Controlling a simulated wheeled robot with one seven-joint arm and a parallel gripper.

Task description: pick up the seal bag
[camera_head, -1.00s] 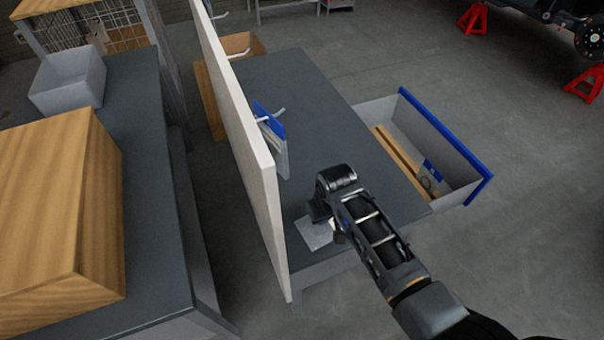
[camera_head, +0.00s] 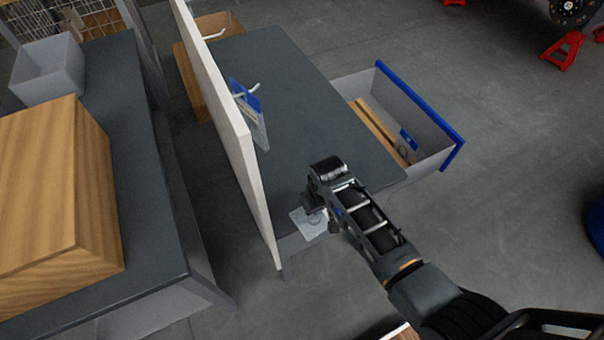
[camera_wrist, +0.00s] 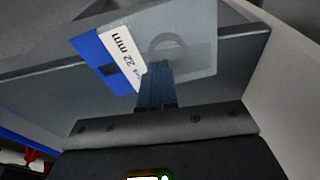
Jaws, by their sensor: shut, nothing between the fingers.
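A clear seal bag (camera_wrist: 185,45) with a blue and white label reading 22 mm is in the wrist view, right at my fingertips. In the head view the bag (camera_head: 308,223) shows beside my gripper (camera_head: 315,205), near the table's front edge. My gripper (camera_wrist: 158,78) is shut, its fingers together against the bag's lower edge in the picture. I cannot tell whether the thin plastic is caught between them. My wrist hides part of the bag in the head view.
A white upright panel (camera_head: 225,110) stands along the grey table (camera_head: 300,100), with blue-topped bags (camera_head: 248,105) on its hook. An open drawer (camera_head: 440,120) with a blue front juts out right. A second bench (camera_head: 150,210) with a wooden box (camera_head: 50,190) is at left.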

